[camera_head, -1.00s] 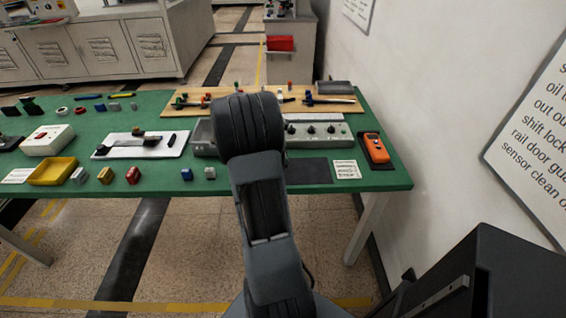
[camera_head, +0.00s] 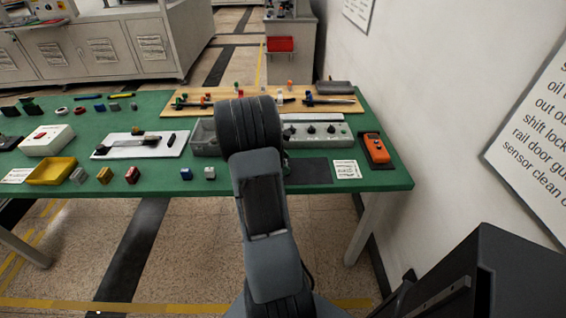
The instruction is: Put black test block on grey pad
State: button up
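My arm rises through the middle of the view and its end points away from me, so my gripper is hidden behind it. Small black blocks (camera_head: 31,107) stand at the table's far left. I cannot tell whether one of them is the black test block. A flat dark grey pad (camera_head: 312,172) lies on the green table near its front edge, just right of my arm. Its left part is hidden by the arm, and nothing shows on its visible part. A dark grey slab (camera_head: 334,87) also lies at the back of the wooden board.
A wall stands close on the right.

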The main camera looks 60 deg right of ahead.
jog(key=shift+o, duration=1.3)
jog(key=shift+r, duration=0.15)
jog(key=shift+r, duration=0.25)
jog(key=p+v, duration=0.1)
jog(key=v, duration=1.1)
jog(key=s+a+m+t+y, duration=0.2)
jog(key=a+t, duration=0.3)
jog(key=a, duration=1.1)
jog(key=s+a+m+t+y, duration=0.3)
jog(key=s+a+m+t, duration=0.1)
jog(key=a, duration=1.2)
jog(key=shift+a+r+m+t, duration=0.3)
jog(key=shift+r+m+t, duration=0.15)
jog(key=shift+m+t, duration=0.15)
jog(key=shift+s, duration=0.1)
